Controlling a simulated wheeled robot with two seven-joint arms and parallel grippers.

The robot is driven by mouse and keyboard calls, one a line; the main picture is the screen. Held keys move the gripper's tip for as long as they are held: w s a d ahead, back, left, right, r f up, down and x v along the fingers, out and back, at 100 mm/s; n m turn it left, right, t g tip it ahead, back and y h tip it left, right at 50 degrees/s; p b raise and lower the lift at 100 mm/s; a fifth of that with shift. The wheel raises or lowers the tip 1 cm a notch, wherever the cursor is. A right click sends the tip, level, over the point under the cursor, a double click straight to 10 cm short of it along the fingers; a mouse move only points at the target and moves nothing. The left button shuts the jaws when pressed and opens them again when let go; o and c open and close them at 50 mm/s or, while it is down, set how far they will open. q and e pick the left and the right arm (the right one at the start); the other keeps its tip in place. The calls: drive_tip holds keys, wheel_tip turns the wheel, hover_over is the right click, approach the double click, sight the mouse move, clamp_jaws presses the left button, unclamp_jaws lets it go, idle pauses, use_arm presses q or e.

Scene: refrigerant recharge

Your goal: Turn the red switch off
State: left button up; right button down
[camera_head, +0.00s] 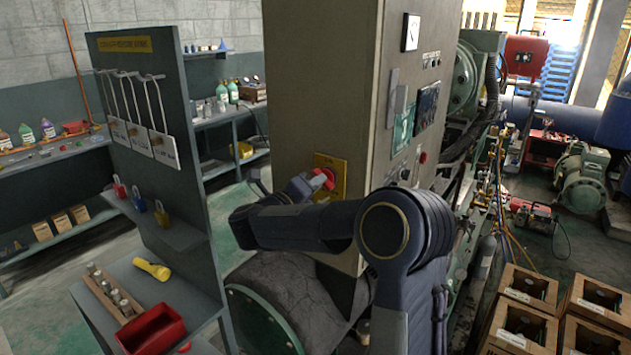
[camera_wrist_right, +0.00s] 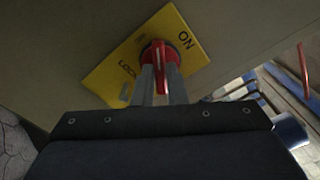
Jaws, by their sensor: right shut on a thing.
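The red switch (camera_head: 324,178) is a rotary knob on a yellow plate (camera_head: 333,163) on the side of the beige cabinet (camera_head: 315,90). In the right wrist view the red switch (camera_wrist_right: 160,56) has a raised bar, and the tilted yellow plate (camera_wrist_right: 108,78) shows "ON" at upper right and lettering that seems to begin "LOCK" at left. My right gripper (camera_head: 312,184) reaches in from the right. Its two fingers (camera_wrist_right: 161,92) lie on either side of the red bar, shut on it. The fingers partly hide the plate's lower part. My left gripper is out of view.
A grey board stands left of the cabinet with hanging tags (camera_head: 140,138), several padlocks (camera_head: 138,200) and a shelf with a yellow flashlight (camera_head: 152,268) and red bin (camera_head: 152,330). A rounded grey machine body (camera_head: 290,290) sits below the switch. Wooden crates (camera_head: 525,308) stand at lower right.

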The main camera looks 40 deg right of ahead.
drive_tip(key=shift+f+n+p, duration=0.1)
drive_tip(key=shift+n+p, duration=0.4)
drive_tip(key=shift+n, duration=0.6)
drive_tip(key=n+p, duration=0.1)
drive_tip(key=n, duration=0.1)
drive_tip(key=shift+a+n, duration=0.1)
drive_tip(key=shift+n, duration=0.2)
drive_tip(key=c, duration=1.9)
unclamp_jaws()
drive_tip(key=shift+n, duration=0.5)
drive_tip(key=o, duration=0.4)
drive_tip(key=shift+c, duration=0.2)
